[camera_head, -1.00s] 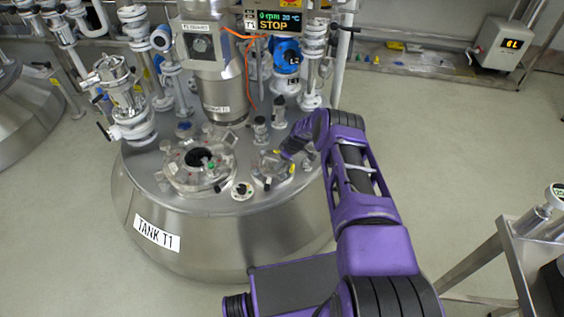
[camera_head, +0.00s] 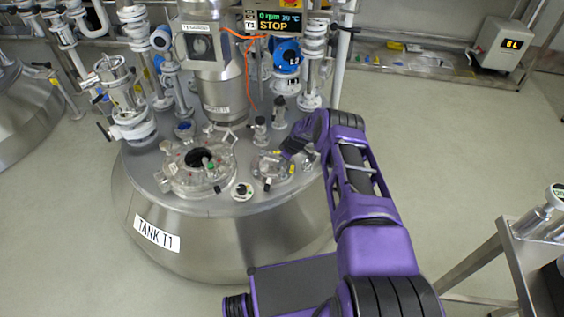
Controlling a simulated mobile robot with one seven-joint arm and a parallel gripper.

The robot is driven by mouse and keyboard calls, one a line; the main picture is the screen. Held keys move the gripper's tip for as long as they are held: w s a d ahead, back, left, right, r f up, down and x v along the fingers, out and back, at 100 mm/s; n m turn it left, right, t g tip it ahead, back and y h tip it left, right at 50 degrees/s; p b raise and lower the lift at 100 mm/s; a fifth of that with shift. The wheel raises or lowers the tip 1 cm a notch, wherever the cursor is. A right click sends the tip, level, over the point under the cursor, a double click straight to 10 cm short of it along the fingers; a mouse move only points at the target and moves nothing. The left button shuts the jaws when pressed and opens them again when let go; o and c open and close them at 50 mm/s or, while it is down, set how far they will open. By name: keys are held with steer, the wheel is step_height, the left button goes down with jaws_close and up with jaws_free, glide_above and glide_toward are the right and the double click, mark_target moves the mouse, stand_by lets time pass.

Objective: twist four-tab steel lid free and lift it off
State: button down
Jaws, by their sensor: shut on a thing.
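The four-tab steel lid (camera_head: 267,170) appears to be the small round steel piece on the right front of the top of tank T1 (camera_head: 215,235). Small yellow marks and a dark clamp handle show around it. It sits at its port, and I cannot tell whether it is turned or raised. My gripper (camera_head: 285,153) reaches in from the right at the lid's upper right edge and is shut on it. The fingertips are small and partly hidden by my purple wrist, so the exact contact does not show.
A larger round port (camera_head: 198,165) with a dark opening and clamps is left of the lid. A black-and-white gauge (camera_head: 243,191) sits between them. A motor column (camera_head: 221,85), pipes and valves stand behind. A steel cart (camera_head: 520,245) is at the right, with open floor between.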

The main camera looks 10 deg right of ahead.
steer(key=shift+r, duration=0.1)
stand_by(0.7)
steer(key=shift+s+a+r+m+p, duration=0.1)
steer(key=shift+s+a+m+p, duration=0.2)
steer(key=shift+m+p, duration=0.45)
steer(key=shift+s+a+m+t+h, duration=0.2)
steer(key=shift+m+h, duration=0.15)
steer(key=shift+m, duration=0.4)
steer(key=shift+s+a+m+t+h, duration=0.1)
steer(key=shift+m+t+h, duration=0.2)
steer(key=shift+m, duration=0.4)
steer(key=shift+w, duration=0.1)
step_height(320, 180, up, 7)
steer(key=p, duration=0.4)
steer(key=shift+r, duration=0.25)
